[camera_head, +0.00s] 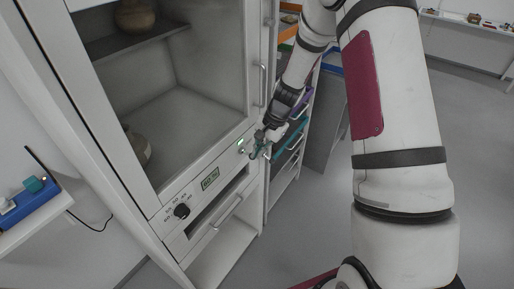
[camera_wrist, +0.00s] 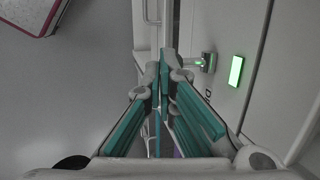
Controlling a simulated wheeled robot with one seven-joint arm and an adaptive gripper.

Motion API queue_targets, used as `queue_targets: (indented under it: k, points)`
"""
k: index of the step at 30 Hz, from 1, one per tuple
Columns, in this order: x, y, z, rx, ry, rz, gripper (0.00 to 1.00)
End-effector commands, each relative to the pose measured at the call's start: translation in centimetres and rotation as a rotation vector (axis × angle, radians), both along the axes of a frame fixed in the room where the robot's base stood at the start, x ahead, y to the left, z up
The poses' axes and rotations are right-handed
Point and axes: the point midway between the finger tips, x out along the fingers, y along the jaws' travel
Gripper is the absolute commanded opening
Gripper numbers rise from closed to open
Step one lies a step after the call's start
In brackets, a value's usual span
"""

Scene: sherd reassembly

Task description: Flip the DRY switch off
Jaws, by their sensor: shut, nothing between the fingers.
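The switch (camera_wrist: 208,62) is a small grey lever on the white cabinet front in the wrist view. A lit green rectangle (camera_wrist: 236,71) glows beside it; this light also shows in the head view (camera_head: 241,143). In the head view my gripper (camera_head: 259,153) is at the right end of the cabinet's control panel and hides most of the switch.
The white cabinet (camera_head: 165,200) has a glass front with pots (camera_head: 135,16) inside. A dark dial (camera_head: 181,210) and green display (camera_head: 210,179) sit left of my gripper. A drawer handle (camera_head: 226,211) is below. A rack with coloured trays (camera_head: 291,143) stands close on the right.

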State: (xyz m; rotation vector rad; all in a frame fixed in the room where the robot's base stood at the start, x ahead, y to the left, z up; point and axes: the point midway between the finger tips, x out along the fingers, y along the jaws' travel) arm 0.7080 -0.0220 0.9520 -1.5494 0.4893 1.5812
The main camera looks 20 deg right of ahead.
Motion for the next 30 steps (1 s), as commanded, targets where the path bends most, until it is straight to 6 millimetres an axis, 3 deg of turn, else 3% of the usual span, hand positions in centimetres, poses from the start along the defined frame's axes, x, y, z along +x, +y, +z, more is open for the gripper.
queue_targets:
  k: [11,30]
  points:
    - [-0.2,-0.2,-0.6,-0.001,-0.001,0.0,0.0]
    - [-0.2,-0.2,0.9,-0.001,-0.001,0.0,0.0]
